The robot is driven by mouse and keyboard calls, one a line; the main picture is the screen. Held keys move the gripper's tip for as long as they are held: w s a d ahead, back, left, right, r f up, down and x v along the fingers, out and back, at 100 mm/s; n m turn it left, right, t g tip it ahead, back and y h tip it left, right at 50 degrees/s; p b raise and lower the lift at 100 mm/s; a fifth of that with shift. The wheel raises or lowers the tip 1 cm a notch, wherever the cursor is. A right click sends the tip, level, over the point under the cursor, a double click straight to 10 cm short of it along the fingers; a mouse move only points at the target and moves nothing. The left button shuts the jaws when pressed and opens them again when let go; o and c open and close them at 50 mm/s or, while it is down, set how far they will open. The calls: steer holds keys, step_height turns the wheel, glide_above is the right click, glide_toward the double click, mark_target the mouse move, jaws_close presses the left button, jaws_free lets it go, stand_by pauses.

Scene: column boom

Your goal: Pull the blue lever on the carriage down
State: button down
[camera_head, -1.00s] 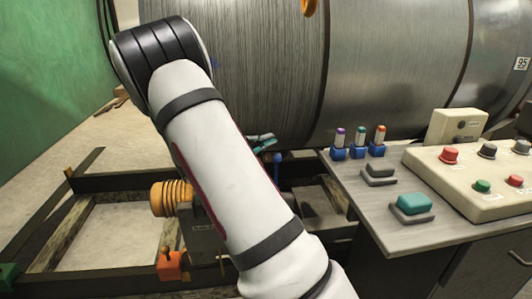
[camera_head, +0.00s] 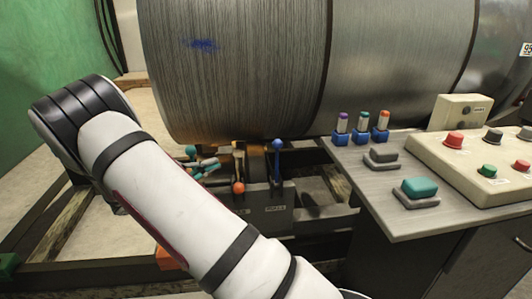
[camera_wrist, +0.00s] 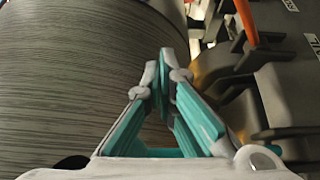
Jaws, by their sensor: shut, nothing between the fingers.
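A blue-knobbed lever (camera_head: 277,165) stands upright on the dark carriage (camera_head: 265,218) below the drum in the head view. An orange-knobbed lever (camera_head: 239,187) sits lower, to its left.
The large grey drum (camera_head: 235,70) fills the space above and behind the carriage. A desk (camera_head: 365,190) with a button panel (camera_head: 470,165) and several small coloured-top holders stands to the right. Dark frame rails (camera_head: 60,215) run at the lower left.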

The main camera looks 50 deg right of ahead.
mark_target(277, 165)
steer(key=shift+a+f, duration=0.15)
steer(key=shift+a, duration=0.25)
steer(key=shift+d, duration=0.1)
steer(key=s+d+b, duration=0.2)
steer(key=s+d, duration=0.1)
steer(key=d, duration=0.6)
steer(key=s+d+b, duration=0.2)
steer(key=d, duration=0.7)
steer(key=shift+s, duration=0.4)
